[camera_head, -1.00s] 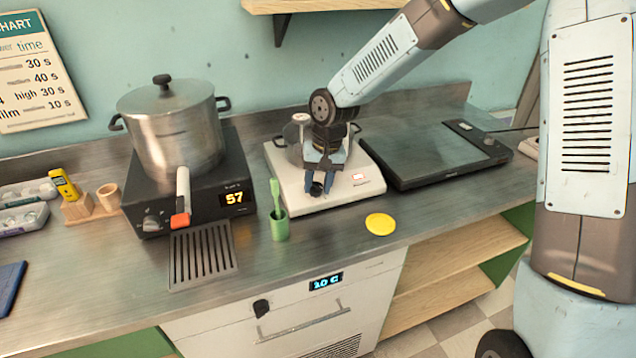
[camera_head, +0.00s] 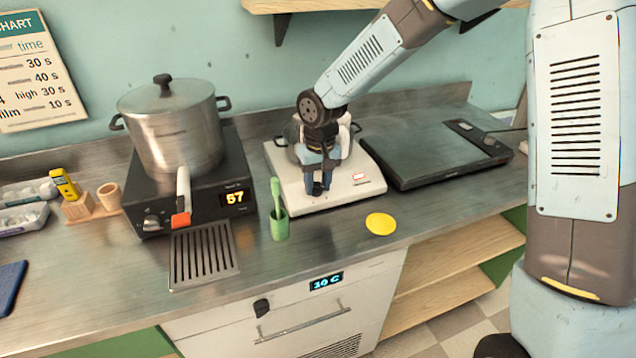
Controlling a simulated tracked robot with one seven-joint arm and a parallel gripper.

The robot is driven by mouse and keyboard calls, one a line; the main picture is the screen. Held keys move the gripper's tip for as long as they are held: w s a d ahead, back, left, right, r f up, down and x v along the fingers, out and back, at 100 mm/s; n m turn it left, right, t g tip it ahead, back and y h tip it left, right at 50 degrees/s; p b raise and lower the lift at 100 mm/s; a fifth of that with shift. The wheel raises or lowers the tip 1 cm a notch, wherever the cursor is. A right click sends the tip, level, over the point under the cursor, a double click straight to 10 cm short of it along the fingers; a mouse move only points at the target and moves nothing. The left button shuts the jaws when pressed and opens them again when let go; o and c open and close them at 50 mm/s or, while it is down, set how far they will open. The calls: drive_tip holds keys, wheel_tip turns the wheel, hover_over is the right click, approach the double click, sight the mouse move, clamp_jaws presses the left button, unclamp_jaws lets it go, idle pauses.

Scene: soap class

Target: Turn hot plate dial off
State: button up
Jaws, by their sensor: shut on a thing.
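I cannot tell the dial's angle.
Left stands a black hot plate (camera_head: 222,180) reading 57, with a large lidded pot (camera_head: 172,130). A green cup (camera_head: 279,226) with a green brush and a yellow disc (camera_head: 380,223) are close in front. A flat dark device (camera_head: 440,155) lies right.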

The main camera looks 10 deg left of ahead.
drive_tip(key=n+t+h, duration=0.1)
drive_tip(key=n, duration=0.2)
drive_tip(key=n+h, duration=0.1)
drive_tip(key=n, duration=0.2)
drive_tip(key=shift+s+a+t, duration=0.2)
drive_tip(key=shift+t, duration=0.2)
drive_tip(key=n+t, duration=0.1)
drive_tip(key=n, duration=0.2)
drive_tip(key=n+t+h, duration=0.1)
drive_tip(key=n, duration=0.1)
drive_tip(key=shift+s+f+n+t, duration=0.1)
drive_tip(key=shift+s+n+t, duration=0.05)
drive_tip(key=shift+n+t, duration=0.2)
drive_tip(key=n+t, duration=0.1)
drive_tip(key=n, duration=0.2)
drive_tip(key=n+t, duration=0.1)
drive_tip(key=n, duration=0.2)
drive_tip(key=shift+s+f+t, duration=0.1)
drive_tip(key=shift+s+t, duration=0.1)
drive_tip(key=shift+t, duration=0.15)
drive_tip(key=n+t+y, duration=0.1)
drive_tip(key=n, duration=0.2)
drive_tip(key=n+y, duration=0.1)
drive_tip(key=n, duration=0.2)
drive_tip(key=shift+s+d+f+t, duration=0.1)
drive_tip(key=shift+d+t, duration=0.1)
drive_tip(key=shift+t, duration=0.2)
drive_tip(key=o, duration=1)
